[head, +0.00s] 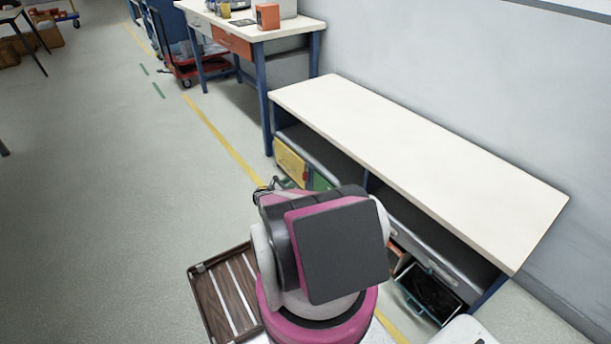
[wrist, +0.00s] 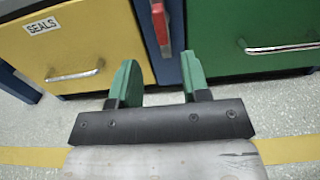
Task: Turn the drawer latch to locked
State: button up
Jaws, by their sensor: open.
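In the wrist view, a red latch handle (wrist: 161,24) stands nearly upright on a pale mount on the blue post (wrist: 172,66), between two drawer fronts. The yellow drawer front (wrist: 60,45) on the left bears a "SEALS" label and a metal handle. The green drawer front (wrist: 245,35) on the right also has a metal handle. My gripper (wrist: 158,75) is open and empty, its green fingertips pointing toward the post below the latch, apart from it. In the head view, the yellow drawer (head: 290,161) and part of the green drawer (head: 321,183) show; my arm hides most of the gripper.
The drawers sit under a long white-topped bench (head: 420,160) along the wall. A dark open bin (head: 430,294) is under its near end. A slatted brown pallet-like thing (head: 226,295) lies left of my arm. A second workbench (head: 250,25) stands beyond.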

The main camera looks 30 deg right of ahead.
aim_at(303, 177)
jog(key=d, duration=1)
jog(key=shift+w+d, duration=0.15)
jog(key=shift+w, duration=0.25)
grip_shut()
